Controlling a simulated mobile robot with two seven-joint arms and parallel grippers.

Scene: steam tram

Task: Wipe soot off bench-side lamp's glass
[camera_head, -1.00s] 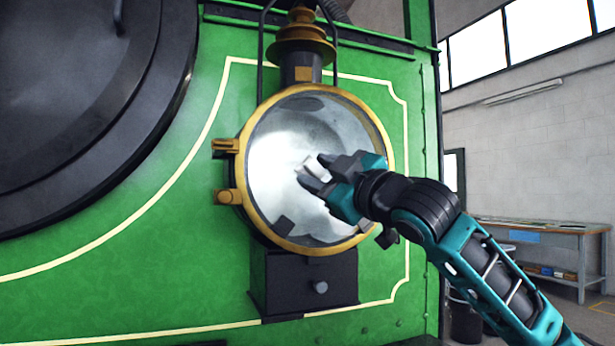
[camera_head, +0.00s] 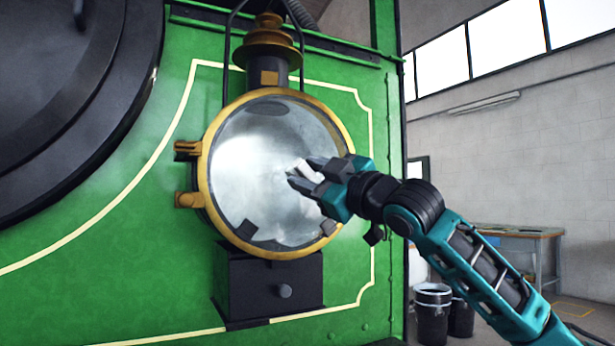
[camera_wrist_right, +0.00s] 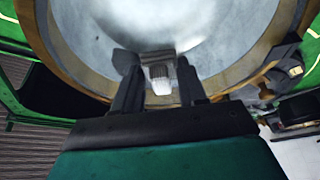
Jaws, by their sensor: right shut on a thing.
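The lamp (camera_head: 209,190) is mounted on the green front panel. It has a round brass rim, a dark box below and a brass-topped chimney. Its glass (camera_head: 245,175) is pale and cloudy, with dark patches near the top and lower left; I cannot tell which are soot and which are reflections. My right gripper (camera_head: 301,174) is in front of the glass, right of its middle. It is shut on a small white pad (camera_head: 304,170), which also shows between the fingers in the right wrist view (camera_wrist_right: 160,77). I cannot tell if the pad touches the glass. My left gripper is not in view.
A large round black door (camera_head: 60,100) fills the left. Brass hinge lugs (camera_head: 188,200) stick out from the lamp's left side. A workbench (camera_head: 525,232) and black bins (camera_head: 433,312) stand at the right, beyond the tram's edge.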

